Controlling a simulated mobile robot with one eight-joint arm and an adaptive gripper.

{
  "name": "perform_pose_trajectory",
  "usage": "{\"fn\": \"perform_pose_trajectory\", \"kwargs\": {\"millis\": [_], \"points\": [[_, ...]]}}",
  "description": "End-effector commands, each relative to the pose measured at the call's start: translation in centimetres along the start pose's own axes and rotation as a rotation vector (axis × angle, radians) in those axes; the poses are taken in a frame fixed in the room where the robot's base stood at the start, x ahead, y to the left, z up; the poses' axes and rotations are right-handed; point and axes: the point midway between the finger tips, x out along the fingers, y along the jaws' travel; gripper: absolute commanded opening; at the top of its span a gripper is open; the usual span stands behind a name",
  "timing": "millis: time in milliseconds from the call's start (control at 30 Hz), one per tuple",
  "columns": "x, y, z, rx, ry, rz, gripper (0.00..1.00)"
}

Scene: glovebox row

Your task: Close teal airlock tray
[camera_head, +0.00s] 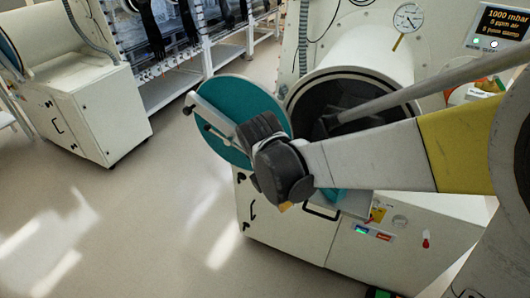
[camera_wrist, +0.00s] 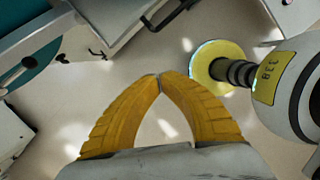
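The round teal airlock door (camera_head: 232,105) stands open at the left of the dark airlock mouth (camera_head: 310,98), with a pale lever across it. A small teal patch (camera_head: 332,197) shows below my arm; it may be part of the tray, but my arm hides most of it. A dark bar handle (camera_head: 320,211) is just below that patch; a dark handle also shows at the top of the wrist view (camera_wrist: 172,17). My gripper (camera_head: 285,207) is mostly hidden behind my wrist in the head view. In the wrist view its yellow fingertips (camera_wrist: 160,76) meet, with only floor between the fingers.
The white airlock cabinet (camera_head: 285,232) stands under the airlock, with a gauge (camera_head: 408,17) and a display (camera_head: 500,25) above. Another white cabinet (camera_head: 95,110) stands at the left. A glovebox bench (camera_head: 180,85) is behind. The floor (camera_head: 130,220) at the front left is clear.

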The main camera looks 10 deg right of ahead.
Motion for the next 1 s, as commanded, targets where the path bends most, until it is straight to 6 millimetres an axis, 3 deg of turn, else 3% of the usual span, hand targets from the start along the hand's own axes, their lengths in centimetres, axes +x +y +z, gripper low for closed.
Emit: {"fn": "perform_pose_trajectory", "kwargs": {"millis": [400,633,1000], "points": [[8.8,0.0,0.2,0.005,0.000,0.001,0.00],[9.3,0.0,3.2,0.007,0.001,0.002,0.00],[9.3,0.0,3.8,0.004,0.000,0.002,0.00]]}}
